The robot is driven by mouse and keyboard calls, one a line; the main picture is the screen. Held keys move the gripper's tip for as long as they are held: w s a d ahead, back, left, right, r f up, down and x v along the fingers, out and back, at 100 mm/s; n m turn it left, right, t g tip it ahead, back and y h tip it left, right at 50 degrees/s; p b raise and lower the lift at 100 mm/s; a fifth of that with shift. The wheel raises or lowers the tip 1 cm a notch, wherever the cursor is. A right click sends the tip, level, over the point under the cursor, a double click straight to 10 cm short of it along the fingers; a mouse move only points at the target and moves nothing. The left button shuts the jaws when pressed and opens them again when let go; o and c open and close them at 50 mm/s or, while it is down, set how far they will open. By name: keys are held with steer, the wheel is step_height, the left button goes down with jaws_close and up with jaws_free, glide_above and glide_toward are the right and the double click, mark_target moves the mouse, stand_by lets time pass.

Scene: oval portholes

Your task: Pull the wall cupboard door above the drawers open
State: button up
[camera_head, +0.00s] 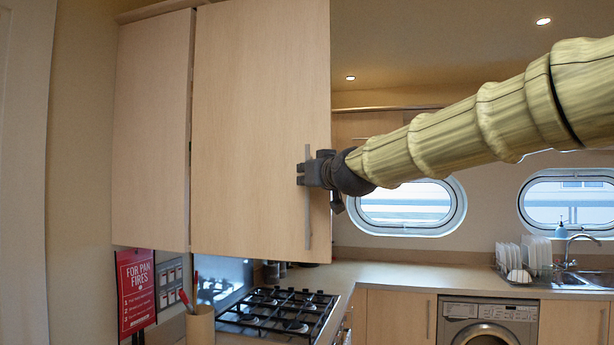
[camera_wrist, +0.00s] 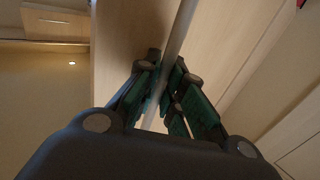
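The wall cupboard door (camera_head: 250,110) is a large pale wood panel at the upper left of the head view. It has a long vertical bar handle (camera_head: 308,225) near its right edge. My gripper (camera_head: 308,172) is at the handle's upper half, reaching in from the right. In the wrist view, the handle (camera_wrist: 182,25) runs between the green-padded fingers (camera_wrist: 168,65). The fingertips are close against both sides of the bar and look shut on it. A thin dark gap shows along the door's left edge; I cannot tell how far it stands open.
A narrower wood panel (camera_head: 152,135) adjoins the door on the left. Below are a gas hob (camera_head: 280,310), a utensil pot (camera_head: 200,325) and a red pan-fire sign (camera_head: 136,290). The worktop (camera_head: 400,276) runs right to a dish rack (camera_head: 530,260) and sink.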

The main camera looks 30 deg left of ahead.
steer(key=o, duration=0.4)
steer(key=v, duration=1.2)
stand_by(0.3)
